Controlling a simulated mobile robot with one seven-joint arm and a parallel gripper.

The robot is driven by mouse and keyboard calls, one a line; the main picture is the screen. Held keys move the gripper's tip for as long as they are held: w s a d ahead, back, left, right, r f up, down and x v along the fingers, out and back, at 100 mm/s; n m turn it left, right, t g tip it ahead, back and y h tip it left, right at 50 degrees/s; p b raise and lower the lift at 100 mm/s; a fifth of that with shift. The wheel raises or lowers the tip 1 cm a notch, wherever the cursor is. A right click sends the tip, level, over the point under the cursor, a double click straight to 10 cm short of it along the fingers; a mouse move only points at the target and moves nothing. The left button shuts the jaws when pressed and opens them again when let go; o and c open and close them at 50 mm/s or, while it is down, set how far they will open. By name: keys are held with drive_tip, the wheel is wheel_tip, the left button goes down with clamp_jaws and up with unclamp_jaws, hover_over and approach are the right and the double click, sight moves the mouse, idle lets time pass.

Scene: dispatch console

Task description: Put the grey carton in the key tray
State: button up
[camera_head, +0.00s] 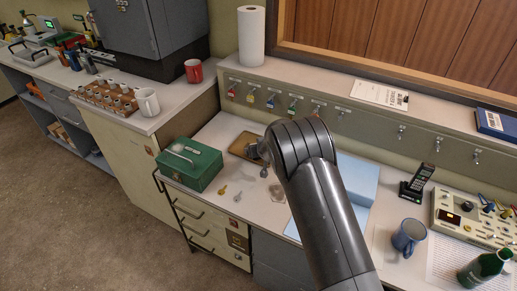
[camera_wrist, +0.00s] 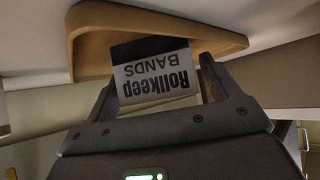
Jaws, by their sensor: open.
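My gripper (camera_wrist: 158,90) is open, with one finger on each side of the carton. Whether a finger still touches it I cannot tell. My arm hides most of the gripper and the carton there.
A green cash box (camera_head: 190,164) stands just left of the tray. Loose key tags (camera_head: 222,190) lie in front. Hooked keys (camera_head: 251,95) hang on the panel behind. A blue pad (camera_head: 357,178), phone (camera_head: 417,182) and blue mug (camera_head: 408,237) are to the right.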

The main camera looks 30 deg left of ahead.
drive_tip(key=shift+s+d+r, duration=0.15)
drive_tip(key=shift+d+r, duration=0.05)
drive_tip(key=shift+r, duration=0.25)
drive_tip(key=v, duration=1.1)
drive_tip(key=shift+s+d, duration=0.1)
drive_tip(key=w+d+r+m+t+h, duration=0.1)
drive_tip(key=w+d+r+m+h, duration=0.15)
drive_tip(key=d+r, duration=1.2)
drive_tip(key=s+d+r+m+h, duration=0.1)
drive_tip(key=s+d+r+m, duration=0.15)
drive_tip(key=d, duration=0.55)
drive_tip(key=s+d+r+m+h, duration=0.1)
drive_tip(key=s+d+r+h, duration=0.2)
drive_tip(key=d, duration=0.5)
drive_tip(key=s+d+r+m, duration=0.1)
drive_tip(key=s+d+r, duration=0.4)
drive_tip(key=s+d, duration=0.55)
drive_tip(key=s+d+m+g, duration=0.1)
drive_tip(key=s+d, duration=0.2)
drive_tip(key=s, duration=0.5)
drive_tip(key=s+d+m+g, duration=0.1)
drive_tip(key=s+d, duration=0.2)
drive_tip(key=s, duration=0.5)
drive_tip(key=shift+s, duration=0.3)
